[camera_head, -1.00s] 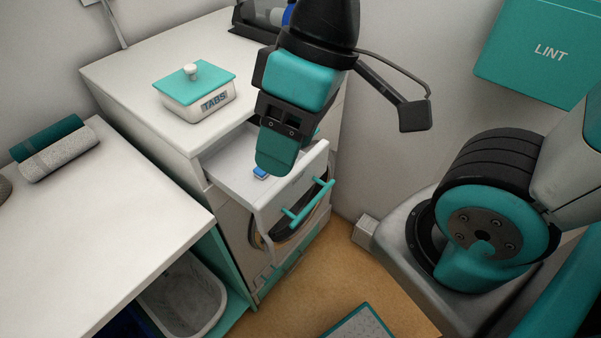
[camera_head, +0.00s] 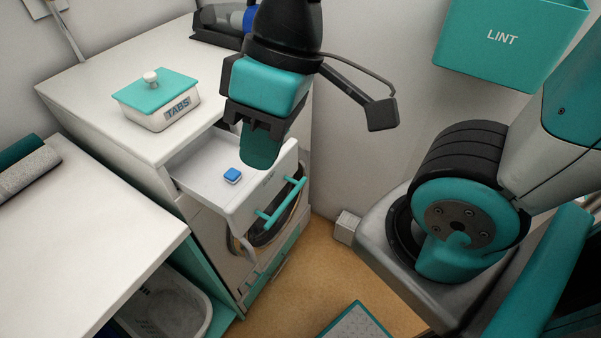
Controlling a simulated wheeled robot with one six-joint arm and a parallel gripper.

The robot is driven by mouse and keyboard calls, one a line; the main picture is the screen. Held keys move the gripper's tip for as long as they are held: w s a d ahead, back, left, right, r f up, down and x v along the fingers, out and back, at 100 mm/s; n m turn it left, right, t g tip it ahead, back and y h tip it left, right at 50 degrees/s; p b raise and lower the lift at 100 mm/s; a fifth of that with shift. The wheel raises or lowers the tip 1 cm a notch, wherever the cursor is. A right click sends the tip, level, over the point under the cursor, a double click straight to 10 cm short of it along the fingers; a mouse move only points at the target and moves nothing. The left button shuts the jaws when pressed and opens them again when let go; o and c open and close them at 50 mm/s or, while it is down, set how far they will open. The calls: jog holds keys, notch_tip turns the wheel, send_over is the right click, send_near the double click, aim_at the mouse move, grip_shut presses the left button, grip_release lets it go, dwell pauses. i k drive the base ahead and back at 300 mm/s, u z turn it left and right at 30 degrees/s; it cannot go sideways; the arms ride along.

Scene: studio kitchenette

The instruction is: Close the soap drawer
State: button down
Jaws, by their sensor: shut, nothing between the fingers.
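The soap drawer (camera_head: 205,180) of the white washing machine (camera_head: 120,75) is pulled out, its white front with a teal bar handle (camera_head: 282,203) facing lower right. A small blue and white tablet (camera_head: 232,175) lies on the drawer's floor. My gripper (camera_head: 261,155) is shut and empty.
A TABS box (camera_head: 158,100) with a teal lid stands on the machine top, with a dark device (camera_head: 220,20) behind. A white counter (camera_head: 80,245) is at left, above a basket (camera_head: 165,305). A teal LINT bin (camera_head: 510,40) hangs on the right wall.

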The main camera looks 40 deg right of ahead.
aim_at(198, 170)
jog(key=k, duration=1.2)
jog(key=z, duration=0.35)
jog(key=i, duration=0.65)
jog(key=z, duration=0.15)
